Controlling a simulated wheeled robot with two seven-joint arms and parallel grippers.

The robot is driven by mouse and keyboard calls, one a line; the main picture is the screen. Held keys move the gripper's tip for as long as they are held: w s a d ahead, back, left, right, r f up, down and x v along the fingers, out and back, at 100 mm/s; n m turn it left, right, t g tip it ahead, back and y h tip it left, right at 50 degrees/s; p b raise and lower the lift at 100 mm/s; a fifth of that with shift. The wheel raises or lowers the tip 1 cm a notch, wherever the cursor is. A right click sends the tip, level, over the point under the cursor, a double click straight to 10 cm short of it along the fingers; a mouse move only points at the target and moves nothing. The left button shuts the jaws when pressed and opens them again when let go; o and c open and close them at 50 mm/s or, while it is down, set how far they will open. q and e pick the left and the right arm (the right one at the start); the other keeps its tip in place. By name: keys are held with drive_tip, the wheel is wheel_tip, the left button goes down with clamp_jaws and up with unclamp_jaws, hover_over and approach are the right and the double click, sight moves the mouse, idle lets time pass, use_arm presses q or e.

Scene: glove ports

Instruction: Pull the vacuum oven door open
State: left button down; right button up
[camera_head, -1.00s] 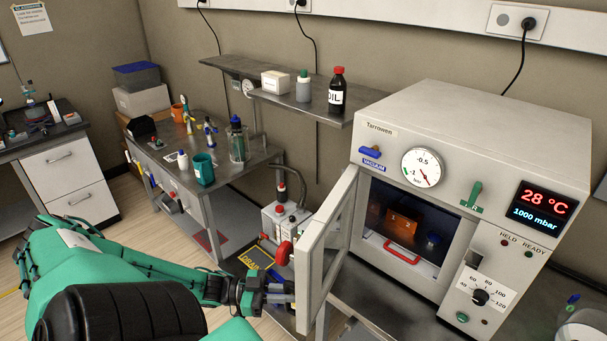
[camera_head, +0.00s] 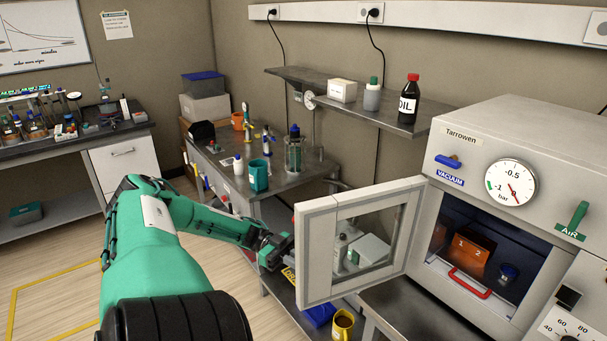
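The vacuum oven (camera_head: 540,140) stands at the right, with its gauge reading near the right end of the scale. Its door (camera_head: 320,256), a pale frame with a glass window, stands wide open, swung out to the left of the opening. My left gripper (camera_head: 284,246) is at the door's free left edge, on its far side. Its fingertips are partly hidden by the door frame, so I cannot tell whether they are open or grip anything. Inside the oven are an orange block (camera_head: 471,254) and a small dark jar (camera_head: 508,274). My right gripper is out of view.
A yellow mug (camera_head: 343,325) stands below the door's lower edge. A shelf (camera_head: 330,92) with an oil bottle (camera_head: 408,99) runs along the wall behind. A side bench (camera_head: 215,160) with labware is behind my arm. Open floor lies at the left.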

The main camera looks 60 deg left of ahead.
use_arm(q)
drive_tip(key=shift+w+a+r, duration=0.1)
drive_tip(key=shift+w+a, duration=0.1)
drive_tip(key=shift+a, duration=0.1)
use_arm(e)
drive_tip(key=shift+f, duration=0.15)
use_arm(q)
drive_tip(key=c, duration=1.7)
unclamp_jaws()
drive_tip(key=shift+o, duration=1)
drive_tip(key=shift+w+d, duration=0.1)
drive_tip(key=shift+w, duration=0.05)
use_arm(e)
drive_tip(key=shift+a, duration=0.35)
